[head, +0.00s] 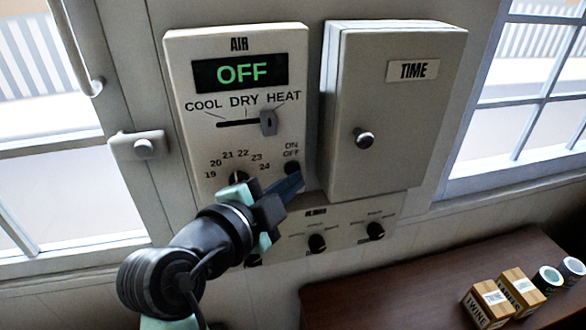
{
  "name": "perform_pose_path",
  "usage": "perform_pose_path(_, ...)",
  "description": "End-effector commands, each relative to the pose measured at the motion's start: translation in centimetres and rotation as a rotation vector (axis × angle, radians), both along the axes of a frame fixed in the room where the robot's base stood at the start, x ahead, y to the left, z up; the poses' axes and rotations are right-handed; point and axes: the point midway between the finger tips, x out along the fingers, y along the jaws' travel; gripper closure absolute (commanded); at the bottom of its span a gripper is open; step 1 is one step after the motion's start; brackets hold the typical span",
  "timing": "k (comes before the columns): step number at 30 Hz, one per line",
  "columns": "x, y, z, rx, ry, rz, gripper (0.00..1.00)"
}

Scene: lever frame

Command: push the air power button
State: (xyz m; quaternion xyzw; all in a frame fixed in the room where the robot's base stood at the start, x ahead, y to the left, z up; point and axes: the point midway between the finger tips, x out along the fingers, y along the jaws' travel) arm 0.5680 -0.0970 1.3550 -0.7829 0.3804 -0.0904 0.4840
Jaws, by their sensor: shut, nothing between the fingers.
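The AIR panel (180,80) is a pale box on the wall. Its display (240,74) reads OFF in green. The round dark power button (292,168) sits under the ON OFF label at the panel's lower right. The slider (268,122) stands at the HEAT end. My gripper (299,181) is shut and empty, with its fingertips just below the button in the picture. I cannot tell whether they touch it. My gripper and wrist cover part of the temperature dial (238,177) and the panel's lower edge.
A closed TIME box (390,110) with a round knob is right of the panel. A lower panel (345,230) with several dark knobs lies beneath, partly hidden by my arm. A brown table (400,290) at lower right holds small boxes (488,303) and cans. Windows flank the wall.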

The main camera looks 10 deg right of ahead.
Motion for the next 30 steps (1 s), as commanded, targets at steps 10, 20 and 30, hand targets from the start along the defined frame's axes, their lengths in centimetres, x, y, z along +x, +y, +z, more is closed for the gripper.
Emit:
perform_pose_path(10, 0.92, -0.02, -0.04, 0.000, 0.000, 0.000, 1.00)
perform_pose_path(20, 0.94, -0.02, -0.02, 0.000, 0.000, 0.000, 1.00)
perform_pose_path(30, 0.60, 0.02, -0.12, 0.000, -0.001, 0.000, 1.00)
